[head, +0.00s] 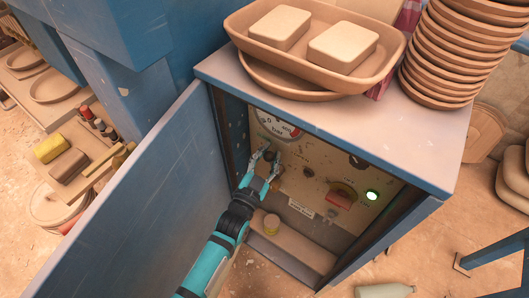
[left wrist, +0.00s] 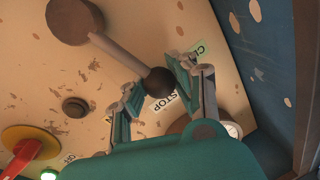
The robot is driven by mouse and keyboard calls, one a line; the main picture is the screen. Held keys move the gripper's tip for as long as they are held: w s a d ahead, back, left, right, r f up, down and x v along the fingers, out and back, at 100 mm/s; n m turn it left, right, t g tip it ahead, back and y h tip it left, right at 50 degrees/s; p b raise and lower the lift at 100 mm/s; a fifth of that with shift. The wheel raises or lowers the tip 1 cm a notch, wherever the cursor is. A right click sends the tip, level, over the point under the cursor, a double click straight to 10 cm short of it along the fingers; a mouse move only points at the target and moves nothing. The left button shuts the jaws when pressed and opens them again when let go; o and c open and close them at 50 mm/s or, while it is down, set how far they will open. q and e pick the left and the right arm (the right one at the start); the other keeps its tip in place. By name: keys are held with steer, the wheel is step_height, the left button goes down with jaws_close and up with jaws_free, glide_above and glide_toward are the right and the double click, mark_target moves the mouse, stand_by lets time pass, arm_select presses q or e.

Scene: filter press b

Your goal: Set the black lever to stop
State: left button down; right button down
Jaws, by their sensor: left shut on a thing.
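My left gripper (head: 265,162) reaches into the open blue cabinet and is shut on the black lever. In the left wrist view, the fingers of my gripper (left wrist: 160,85) are on both sides of the lever's black ball knob (left wrist: 158,82). The lever's grey rod (left wrist: 115,50) runs up left to a round brown hub (left wrist: 75,20). A STOP label (left wrist: 178,103) lies right beside the ball, partly covered by the fingers. Another label starting with "CL" (left wrist: 198,50) is beyond the right finger. My right gripper is not in view.
The panel (head: 300,185) also carries a pressure gauge (head: 278,125), a red rotary handle (head: 342,195) and a lit green lamp (head: 372,195). The open cabinet door (head: 130,200) stands left of my arm. Trays (head: 310,70) and stacked bowls (head: 450,50) sit on top.

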arm_select(q)
steer(key=shift+s+d+f+m, duration=0.1)
steer(key=shift+s+d+m, duration=0.3)
steer(key=shift+m, duration=0.35)
steer(key=shift+s+d+f+m, duration=0.1)
steer(key=shift+s+d+m, duration=0.25)
steer(key=shift+m, duration=0.4)
steer(key=c, duration=1.5)
jaws_free()
steer(key=shift+f, duration=0.1)
steer(key=o, duration=0.5)
steer(key=shift+r+h, duration=0.2)
steer(key=shift+h, duration=0.1)
steer(key=shift+c, duration=0.2)
steer(key=shift+o, duration=0.6)
steer(key=shift+r, duration=0.1)
steer(key=v, duration=1.2)
